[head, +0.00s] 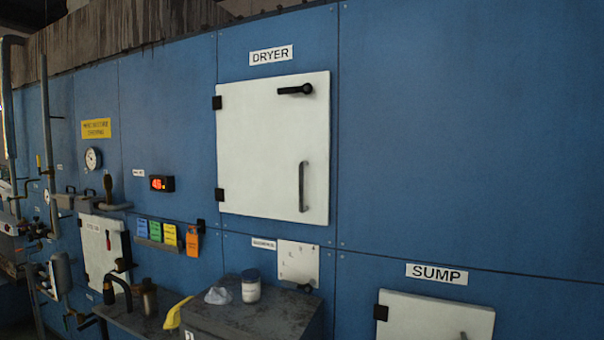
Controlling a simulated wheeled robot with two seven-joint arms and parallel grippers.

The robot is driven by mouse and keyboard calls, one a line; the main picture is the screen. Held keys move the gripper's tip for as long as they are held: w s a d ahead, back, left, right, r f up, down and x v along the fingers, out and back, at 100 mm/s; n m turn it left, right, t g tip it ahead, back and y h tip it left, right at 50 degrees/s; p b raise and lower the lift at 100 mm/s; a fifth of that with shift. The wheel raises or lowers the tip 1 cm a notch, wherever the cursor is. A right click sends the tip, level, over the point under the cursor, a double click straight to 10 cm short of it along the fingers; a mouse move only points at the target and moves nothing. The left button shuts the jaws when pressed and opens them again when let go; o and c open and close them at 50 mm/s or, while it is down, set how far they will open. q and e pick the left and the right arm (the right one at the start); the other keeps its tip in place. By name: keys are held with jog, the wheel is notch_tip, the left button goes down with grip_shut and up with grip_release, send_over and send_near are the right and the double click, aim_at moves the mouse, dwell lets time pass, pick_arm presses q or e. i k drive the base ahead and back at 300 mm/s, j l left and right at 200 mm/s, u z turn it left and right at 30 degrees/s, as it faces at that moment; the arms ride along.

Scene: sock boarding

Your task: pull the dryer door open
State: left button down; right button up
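The dryer door (262,150) is a white square panel on the blue wall, under a "DRYER" label (271,55). It looks closed, flush with the wall. Two black hinges are on its left edge. A black lever latch (295,89) lies about level at its top right. A grey upright bar handle (302,187) is at its lower right. Neither of my grippers shows in the head view, and nothing touches the door.
A white sump door (436,318) is at the lower right. Pipes and a gauge (93,158) crowd the left.

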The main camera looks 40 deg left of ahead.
aim_at(274, 150)
jog(key=u, duration=1.55)
jog(key=z, duration=0.2)
